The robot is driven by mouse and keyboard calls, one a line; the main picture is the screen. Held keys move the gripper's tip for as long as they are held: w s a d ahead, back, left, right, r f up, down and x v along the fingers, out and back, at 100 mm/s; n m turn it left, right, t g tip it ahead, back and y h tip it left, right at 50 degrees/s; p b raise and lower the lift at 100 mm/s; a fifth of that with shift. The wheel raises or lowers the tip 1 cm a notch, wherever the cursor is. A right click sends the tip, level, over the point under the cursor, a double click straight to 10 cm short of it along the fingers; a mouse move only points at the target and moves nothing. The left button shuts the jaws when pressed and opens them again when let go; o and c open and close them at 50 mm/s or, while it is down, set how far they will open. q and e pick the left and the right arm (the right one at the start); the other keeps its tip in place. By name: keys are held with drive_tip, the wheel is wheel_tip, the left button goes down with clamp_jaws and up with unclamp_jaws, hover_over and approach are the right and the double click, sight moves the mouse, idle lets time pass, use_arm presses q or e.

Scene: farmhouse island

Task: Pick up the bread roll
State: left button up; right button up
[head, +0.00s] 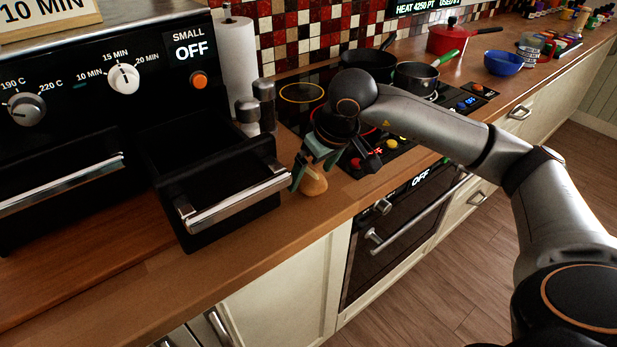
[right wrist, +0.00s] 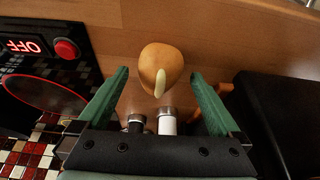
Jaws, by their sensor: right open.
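The bread roll (head: 314,184) is a small golden-brown roll on the wooden counter, between the black pulled-out drawer and the cooktop. In the right wrist view the roll (right wrist: 158,62) shows whole, with a pale streak on it. My right gripper (head: 312,172) points down at the roll from above, its green fingers open. In the right wrist view my right gripper (right wrist: 160,76) has one finger to each side of the roll's line, with clear gaps; I cannot tell how far above it the tips are. My left gripper is not in view.
The open black drawer (head: 220,200) with its metal handle stands close left of the roll. Two shakers (head: 264,104) and a paper towel roll (head: 237,65) stand behind. The cooktop (head: 300,93) with pans lies to the right. The counter's front edge is near.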

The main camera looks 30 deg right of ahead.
drive_tip(key=shift+x, duration=0.85)
drive_tip(key=shift+c, duration=0.2)
drive_tip(key=c, duration=1.4)
